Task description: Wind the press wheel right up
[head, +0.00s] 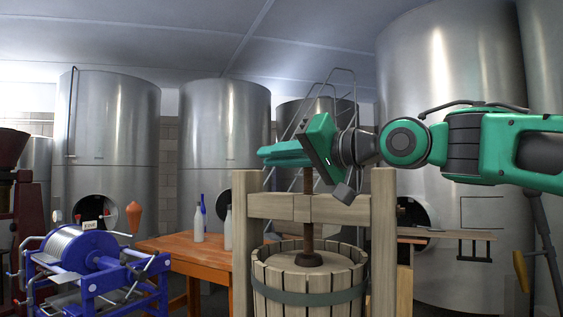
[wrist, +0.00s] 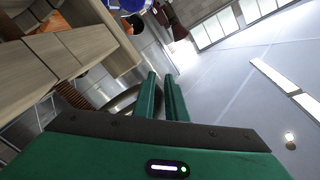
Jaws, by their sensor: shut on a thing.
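The wooden press stands in front of me, with its crossbeam (head: 300,207) between two posts and a slatted basket (head: 310,290) below. The press wheel's dark curved rim (wrist: 122,99) shows in the wrist view beside my fingers; in the head view my gripper largely hides the wheel. My green gripper (head: 268,155) is above the beam, its fingers pointing left. In the wrist view the fingers (wrist: 163,78) are nearly together, shut on the wheel's rim.
An orange table (head: 180,252) with bottles stands behind the press at left. A blue roller machine (head: 85,262) is at the front left. Tall steel tanks (head: 225,130) line the back, and one large tank (head: 450,70) stands close behind my arm. A ladder (head: 345,90) stands behind the gripper.

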